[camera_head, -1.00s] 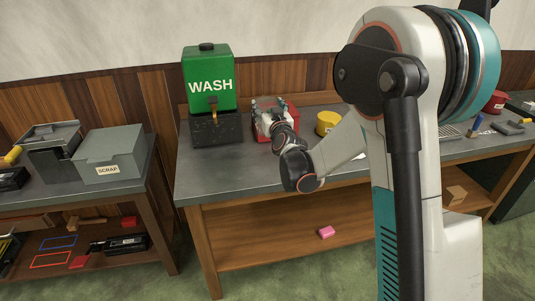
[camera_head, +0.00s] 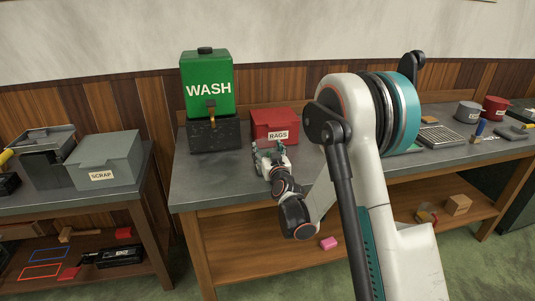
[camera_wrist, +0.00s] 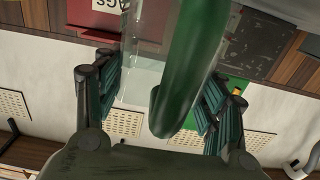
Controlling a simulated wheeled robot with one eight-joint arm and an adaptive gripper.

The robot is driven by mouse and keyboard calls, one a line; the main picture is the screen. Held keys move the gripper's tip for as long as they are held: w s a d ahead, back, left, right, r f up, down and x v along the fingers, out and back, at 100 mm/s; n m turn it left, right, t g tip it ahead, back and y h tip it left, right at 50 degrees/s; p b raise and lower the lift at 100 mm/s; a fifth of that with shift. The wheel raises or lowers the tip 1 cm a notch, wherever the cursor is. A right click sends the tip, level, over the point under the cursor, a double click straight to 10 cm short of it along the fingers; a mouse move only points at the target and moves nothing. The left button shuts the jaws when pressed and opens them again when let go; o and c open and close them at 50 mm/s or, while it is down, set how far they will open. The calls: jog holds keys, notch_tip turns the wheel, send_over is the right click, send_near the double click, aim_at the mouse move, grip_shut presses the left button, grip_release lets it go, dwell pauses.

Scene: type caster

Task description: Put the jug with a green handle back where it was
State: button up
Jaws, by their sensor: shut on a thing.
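The jug's green handle (camera_wrist: 190,70) runs down the middle of the wrist view, with its clear, see-through body (camera_wrist: 145,65) behind it. My gripper (camera_wrist: 160,95) has its dark teal fingers on both sides of the handle and is shut on the jug. In the head view my gripper (camera_head: 270,154) is over the front part of the middle workbench, before the red RAGS box. The jug's clear body is hard to make out there. I cannot tell whether its base touches the bench.
The green WASH tank (camera_head: 207,84) on its dark stand (camera_head: 215,136) is left of my gripper. The red RAGS box (camera_head: 275,124) is behind it. A grey SCRAP box (camera_head: 105,160) is on the left bench. The bench top (camera_head: 200,180) is clear at front left.

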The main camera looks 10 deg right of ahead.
jog(key=shift+f, duration=0.1)
jog(key=o, duration=1.4)
jog(key=shift+c, duration=0.2)
